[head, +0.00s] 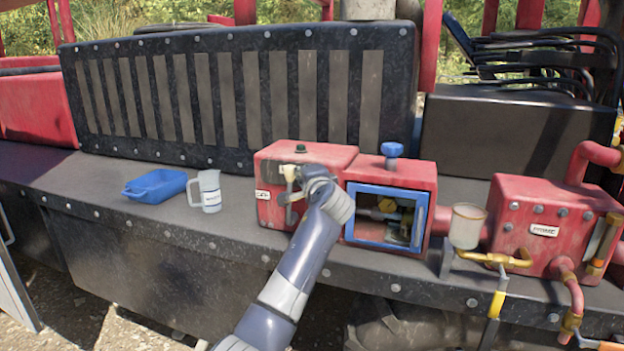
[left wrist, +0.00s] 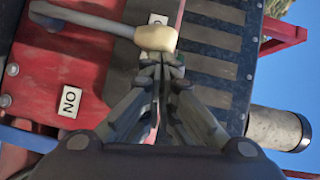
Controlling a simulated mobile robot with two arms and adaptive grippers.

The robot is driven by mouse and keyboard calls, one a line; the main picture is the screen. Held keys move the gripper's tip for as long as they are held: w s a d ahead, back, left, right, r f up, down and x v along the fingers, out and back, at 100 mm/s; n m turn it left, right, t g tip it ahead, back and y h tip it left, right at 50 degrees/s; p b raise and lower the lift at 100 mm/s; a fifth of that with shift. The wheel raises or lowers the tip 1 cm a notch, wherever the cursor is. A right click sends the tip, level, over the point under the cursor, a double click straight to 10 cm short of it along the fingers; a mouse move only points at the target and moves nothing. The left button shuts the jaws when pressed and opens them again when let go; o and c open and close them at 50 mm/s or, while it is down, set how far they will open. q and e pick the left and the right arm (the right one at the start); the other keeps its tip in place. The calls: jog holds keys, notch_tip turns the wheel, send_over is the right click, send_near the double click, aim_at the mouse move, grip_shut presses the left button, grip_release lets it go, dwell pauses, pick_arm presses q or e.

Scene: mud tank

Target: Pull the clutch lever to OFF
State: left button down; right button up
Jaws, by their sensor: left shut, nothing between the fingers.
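The clutch lever shows in the left wrist view as a grey rod with a cream knob (left wrist: 156,38) on a red panel. In the head view its pale knob (head: 290,172) shows at the front of the left red box (head: 265,210). My left gripper (left wrist: 160,66) is shut and empty, its fingertips right by the knob; I cannot tell whether they touch it. It also shows in the head view (head: 291,198), partly hidden by my wrist. An ON label (left wrist: 71,103) appears turned around in the wrist view; another label (left wrist: 158,19) is partly covered by the knob. My right gripper is out of view.
A blue tray (head: 156,187) and a white measuring jug (head: 208,192) stand left of the box. Right of it are a blue-framed window box (head: 392,180), a pale cup (head: 467,226) and another red box (head: 545,225) with pipes. The dark ledge's left part is clear.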

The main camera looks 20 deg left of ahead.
pick_arm(q)
jog(key=a+p, duration=0.2)
jog(key=a, duration=0.8)
jog(key=shift+w+r+n, duration=0.15)
jog(key=shift+w+n, duration=0.1)
jog(key=shift+n, duration=0.05)
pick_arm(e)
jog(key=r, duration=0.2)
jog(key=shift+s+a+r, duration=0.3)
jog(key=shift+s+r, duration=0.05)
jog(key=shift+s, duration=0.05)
pick_arm(q)
jog(key=shift+a, duration=0.1)
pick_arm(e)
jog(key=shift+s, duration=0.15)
pick_arm(q)
jog(key=shift+r, duration=0.1)
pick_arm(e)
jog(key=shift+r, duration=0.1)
